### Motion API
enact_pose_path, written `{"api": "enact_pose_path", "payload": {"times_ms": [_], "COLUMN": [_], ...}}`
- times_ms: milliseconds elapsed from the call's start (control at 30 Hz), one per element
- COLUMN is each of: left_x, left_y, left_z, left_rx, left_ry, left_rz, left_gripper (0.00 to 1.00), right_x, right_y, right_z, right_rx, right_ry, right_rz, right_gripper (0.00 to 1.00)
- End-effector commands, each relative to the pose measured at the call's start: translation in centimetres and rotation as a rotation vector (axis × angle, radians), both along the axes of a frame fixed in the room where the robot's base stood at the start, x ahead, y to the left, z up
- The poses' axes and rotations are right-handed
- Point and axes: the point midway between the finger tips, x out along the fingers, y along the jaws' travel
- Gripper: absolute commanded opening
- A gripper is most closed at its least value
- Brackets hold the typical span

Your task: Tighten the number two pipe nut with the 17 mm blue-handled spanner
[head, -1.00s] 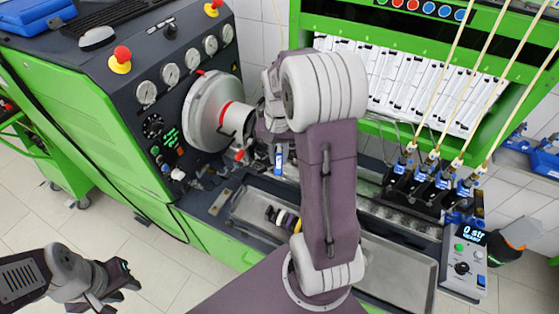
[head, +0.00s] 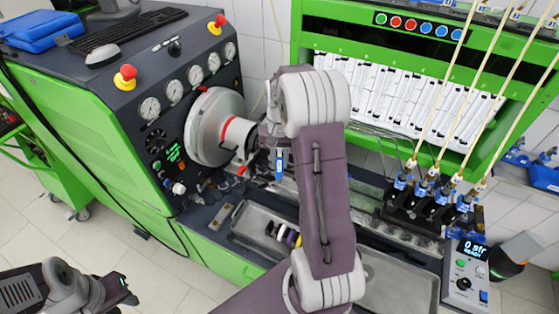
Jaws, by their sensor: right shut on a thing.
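My right arm reaches up the middle of the head view and bends over the bench. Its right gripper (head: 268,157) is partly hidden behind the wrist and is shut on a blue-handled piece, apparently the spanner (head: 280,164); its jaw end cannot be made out. It is right of the round flywheel and well left of the pipe nuts. Several pale pipes come down to blue fittings with nuts (head: 434,181) on a black block at right; their numbers are too small to read. My left gripper (head: 128,290) is at lower left above the floor, its fingers unclear.
The grey flywheel (head: 213,128) sticks out of the gauge cabinet (head: 165,60). A metal tray (head: 245,222) holds several small coloured rings, partly behind my arm. An empty tray (head: 400,285) lies front right, beside a control box (head: 466,272). The white chart panel stands behind.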

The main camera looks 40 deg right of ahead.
Motion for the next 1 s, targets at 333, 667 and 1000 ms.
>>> {"api": "enact_pose_path", "payload": {"times_ms": [333,667,1000], "left_x": [0.0,0.0,0.0], "left_y": [0.0,0.0,0.0], "left_z": [-2.5,-3.2,-1.0], "left_rx": [0.0,0.0,0.0], "left_ry": [0.0,0.0,0.0], "left_rz": [0.0,0.0,0.0], "left_gripper": [0.29,0.29,0.29], "right_x": [1.3,1.6,3.1], "right_y": [-0.9,-1.2,-2.4], "right_z": [-0.9,-0.7,-0.4], "right_rx": [-0.002,-0.001,0.001], "right_ry": [-0.004,-0.001,0.001], "right_rz": [-0.001,0.0,0.0], "right_gripper": [0.0,0.0,0.0]}}
